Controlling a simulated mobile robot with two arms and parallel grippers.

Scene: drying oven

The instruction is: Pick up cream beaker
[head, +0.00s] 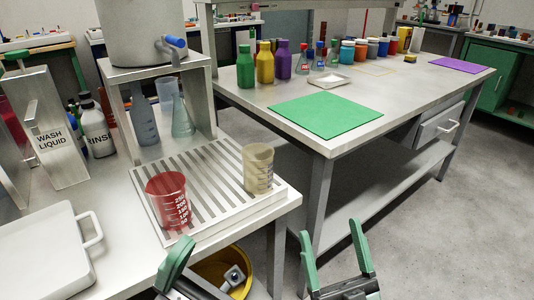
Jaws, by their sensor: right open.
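The cream beaker (257,168) stands upright on the right side of a slatted draining rack (213,213). A red beaker (167,203) with white graduation marks stands near the rack's front left. My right gripper (334,240) is open and empty, low in front of the bench's right end, below and to the right of the cream beaker. My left gripper (210,270) is at the bottom edge, in front of the rack and below both beakers.
A shelf stand (158,72) with a large grey pot rises behind the rack, with glassware beneath. Wash bottles stand left; a white tray (45,255) lies front left. A yellow bucket (236,262) sits below the bench. The second table holds a green mat (325,115) and bottles.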

